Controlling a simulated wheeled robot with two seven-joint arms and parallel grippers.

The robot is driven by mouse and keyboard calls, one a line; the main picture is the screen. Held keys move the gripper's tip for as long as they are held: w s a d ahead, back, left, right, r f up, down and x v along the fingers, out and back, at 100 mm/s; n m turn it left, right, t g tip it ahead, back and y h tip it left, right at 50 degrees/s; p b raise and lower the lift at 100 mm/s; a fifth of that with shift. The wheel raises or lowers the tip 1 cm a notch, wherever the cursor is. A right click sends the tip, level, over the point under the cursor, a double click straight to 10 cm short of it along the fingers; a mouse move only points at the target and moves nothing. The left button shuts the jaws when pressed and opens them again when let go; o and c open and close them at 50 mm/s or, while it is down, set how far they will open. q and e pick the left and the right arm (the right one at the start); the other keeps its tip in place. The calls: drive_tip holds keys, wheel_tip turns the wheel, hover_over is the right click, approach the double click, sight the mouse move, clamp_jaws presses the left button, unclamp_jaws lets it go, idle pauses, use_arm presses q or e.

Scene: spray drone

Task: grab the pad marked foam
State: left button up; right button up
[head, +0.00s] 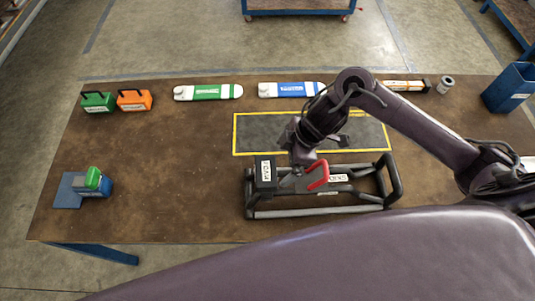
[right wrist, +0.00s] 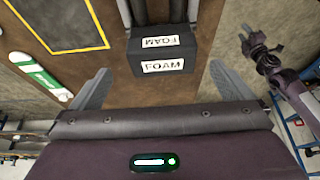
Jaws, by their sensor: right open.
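The pad marked foam (head: 265,173) is a dark block with white labels at the left end of a dark tubular frame (head: 320,210) on the table. In the right wrist view the pad (right wrist: 165,57) reads FOAM on two faces. My right gripper (right wrist: 159,70) is open, with one finger on each side of the pad and a gap to both. In the head view my right arm reaches over the frame and hides part of it. My left gripper (right wrist: 258,45) shows small at the right of the wrist view; its jaws are unclear.
A red hook-shaped part (head: 318,175) rises from the frame. A yellow-bordered dark mat (head: 260,130) lies behind it. Green and orange boxes (head: 134,100), green and blue-labelled bottles (head: 208,92) and a blue bin (head: 508,88) line the back.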

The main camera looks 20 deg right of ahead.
sight(271, 171)
drive_tip(key=shift+a+f, duration=0.25)
drive_tip(key=shift+f, duration=0.35)
drive_tip(key=shift+s+a+f+p, duration=0.2)
drive_tip(key=shift+a+f+p, duration=0.2)
drive_tip(key=shift+a+f, duration=0.2)
drive_tip(key=shift+p+x, duration=0.65)
drive_tip(key=shift+x, duration=0.6)
drive_tip(key=shift+w+a+f, duration=0.2)
drive_tip(key=shift+w+f, duration=0.05)
drive_tip(key=shift+f, duration=0.2)
drive_tip(key=shift+w+a+f, duration=0.2)
drive_tip(key=shift+f, duration=0.35)
drive_tip(key=c, duration=0.7)
use_arm(q)
drive_tip(key=shift+s+a+r, duration=0.25)
drive_tip(key=shift+s+r, duration=0.75)
drive_tip(key=shift+s, duration=0.1)
